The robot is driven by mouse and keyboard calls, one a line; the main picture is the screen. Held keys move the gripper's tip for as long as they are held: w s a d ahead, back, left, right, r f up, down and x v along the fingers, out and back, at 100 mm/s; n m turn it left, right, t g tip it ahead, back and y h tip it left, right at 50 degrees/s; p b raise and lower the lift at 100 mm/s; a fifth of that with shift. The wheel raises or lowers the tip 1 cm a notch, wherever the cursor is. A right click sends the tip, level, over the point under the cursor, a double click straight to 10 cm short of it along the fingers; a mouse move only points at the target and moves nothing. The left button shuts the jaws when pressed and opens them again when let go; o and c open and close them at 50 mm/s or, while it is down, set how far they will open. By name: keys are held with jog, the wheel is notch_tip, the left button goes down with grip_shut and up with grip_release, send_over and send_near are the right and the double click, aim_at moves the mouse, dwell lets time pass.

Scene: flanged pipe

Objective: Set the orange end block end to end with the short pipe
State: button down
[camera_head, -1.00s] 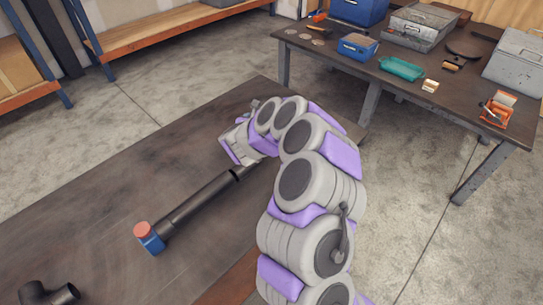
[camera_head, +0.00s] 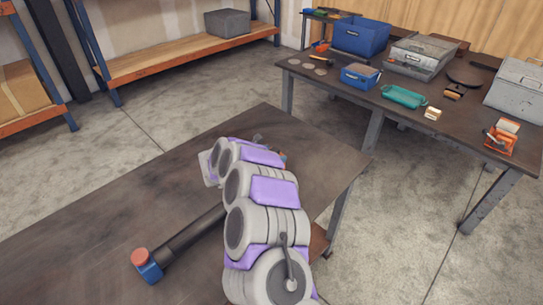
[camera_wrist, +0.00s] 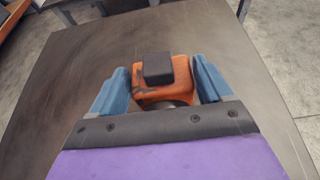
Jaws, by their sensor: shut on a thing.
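The orange end block (camera_wrist: 178,88), with a black square cap on top, sits between the blue fingers of my gripper (camera_wrist: 163,82) in the wrist view. The gripper is shut on it, above the dark table.
The dark work table (camera_head: 100,235) is clear around the pipe run. A second table (camera_head: 345,92) at the back right holds blue bins, metal boxes and a teal tray. An orange shelf (camera_head: 180,58) stands at the back left. Open concrete floor lies between.

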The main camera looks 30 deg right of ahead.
jog(key=shift+f+b, duration=0.5)
jog(key=shift+f, duration=2.25)
grip_release()
jog(key=shift+f, duration=0.1)
